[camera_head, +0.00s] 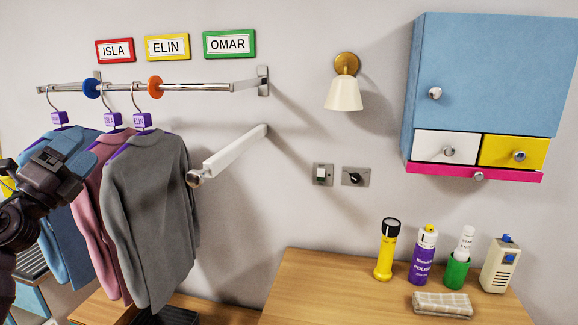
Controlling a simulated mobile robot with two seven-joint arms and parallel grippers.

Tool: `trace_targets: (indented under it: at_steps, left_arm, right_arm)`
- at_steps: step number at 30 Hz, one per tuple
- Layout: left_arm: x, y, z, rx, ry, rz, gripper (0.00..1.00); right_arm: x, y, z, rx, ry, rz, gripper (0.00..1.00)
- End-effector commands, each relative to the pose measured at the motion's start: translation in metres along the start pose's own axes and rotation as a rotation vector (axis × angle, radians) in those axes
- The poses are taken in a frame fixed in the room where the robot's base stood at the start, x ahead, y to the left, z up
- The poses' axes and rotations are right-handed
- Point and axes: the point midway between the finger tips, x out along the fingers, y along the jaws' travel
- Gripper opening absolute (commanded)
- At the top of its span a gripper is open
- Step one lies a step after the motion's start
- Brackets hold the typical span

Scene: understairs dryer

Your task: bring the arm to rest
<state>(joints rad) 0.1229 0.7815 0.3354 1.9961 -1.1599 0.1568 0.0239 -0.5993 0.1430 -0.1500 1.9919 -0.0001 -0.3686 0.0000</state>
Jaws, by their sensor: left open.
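My left gripper (68,168) comes in from the left edge, dark and bulky, in front of the blue garment (62,240). Its fingers are open, and I see nothing held between them. Whether it touches the garment I cannot tell. A pink garment (108,220) and a grey garment (155,215) hang beside the blue one on hangers from the metal rail (190,86). My right gripper is not in view.
A white bar (235,152) sticks out from the wall beside the garments. A wooden worktop (335,295) carries a yellow torch (384,252), a purple can (422,258), a green cup (456,272), a beige device (499,268) and a folded cloth (440,304). A blue cabinet (490,80) hangs upper right.

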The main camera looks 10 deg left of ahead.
Motion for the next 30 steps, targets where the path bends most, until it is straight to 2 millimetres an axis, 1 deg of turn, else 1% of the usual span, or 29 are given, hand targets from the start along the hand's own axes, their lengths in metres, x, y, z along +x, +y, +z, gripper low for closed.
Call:
trace_targets:
  at_steps: [1, 5, 6, 8, 9, 11, 12, 14, 16, 19, 20, 21, 23, 24, 26, 27, 30]
  left_arm:
    - [-0.010, 0.017, -0.010, -0.110, -0.034, 0.022, 0.72]
    - [-0.040, 0.061, -0.036, -0.401, -0.139, 0.100, 0.72]
    - [-0.051, 0.077, -0.047, -0.492, -0.175, 0.134, 0.72]
    - [-0.070, 0.100, -0.065, -0.628, -0.232, 0.191, 0.72]
    - [-0.085, 0.116, -0.078, -0.717, -0.270, 0.234, 0.72]
    - [-0.106, 0.137, -0.100, -0.841, -0.326, 0.299, 0.72]
    - [-0.121, 0.150, -0.115, -0.918, -0.361, 0.343, 0.72]
    - [-0.144, 0.167, -0.138, -1.029, -0.414, 0.410, 0.72]
    - [-0.172, 0.183, -0.167, -1.150, -0.474, 0.489, 0.72]
    - [-0.212, 0.200, -0.211, -1.310, -0.555, 0.599, 0.72]
    - [-0.224, 0.204, -0.224, -1.356, -0.579, 0.632, 0.72]
    - [-0.240, 0.207, -0.243, -1.416, -0.611, 0.673, 0.72]
    - [-0.264, 0.210, -0.271, -1.501, -0.657, 0.735, 0.72]
    - [-0.281, 0.210, -0.289, -1.557, -0.687, 0.772, 0.72]
    - [-0.304, 0.208, -0.317, -1.634, -0.731, 0.823, 0.72]
    - [-0.319, 0.204, -0.334, -1.678, -0.757, 0.852, 0.72]
    - [-0.354, 0.195, -0.369, -1.741, -0.819, 0.911, 0.72]
  right_arm:
    - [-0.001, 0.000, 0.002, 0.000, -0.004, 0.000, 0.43]
    - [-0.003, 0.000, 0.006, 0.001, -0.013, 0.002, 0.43]
    - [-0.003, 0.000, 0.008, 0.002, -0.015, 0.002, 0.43]
    - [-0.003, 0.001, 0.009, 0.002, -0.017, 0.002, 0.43]
    - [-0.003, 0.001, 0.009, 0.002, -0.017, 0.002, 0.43]
    - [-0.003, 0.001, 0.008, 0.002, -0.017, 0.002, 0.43]
    - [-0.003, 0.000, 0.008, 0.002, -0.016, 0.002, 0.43]
    - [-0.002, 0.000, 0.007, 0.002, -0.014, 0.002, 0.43]
    - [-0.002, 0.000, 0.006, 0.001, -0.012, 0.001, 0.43]
    - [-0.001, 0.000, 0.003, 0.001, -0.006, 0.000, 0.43]
    - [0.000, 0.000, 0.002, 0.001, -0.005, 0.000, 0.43]
    - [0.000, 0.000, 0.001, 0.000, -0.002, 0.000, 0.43]
    - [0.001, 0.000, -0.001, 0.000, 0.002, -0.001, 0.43]
    - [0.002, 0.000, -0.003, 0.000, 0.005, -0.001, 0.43]
    - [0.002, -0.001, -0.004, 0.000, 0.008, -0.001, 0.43]
    - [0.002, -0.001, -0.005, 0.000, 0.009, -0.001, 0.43]
    - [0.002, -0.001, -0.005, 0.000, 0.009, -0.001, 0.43]
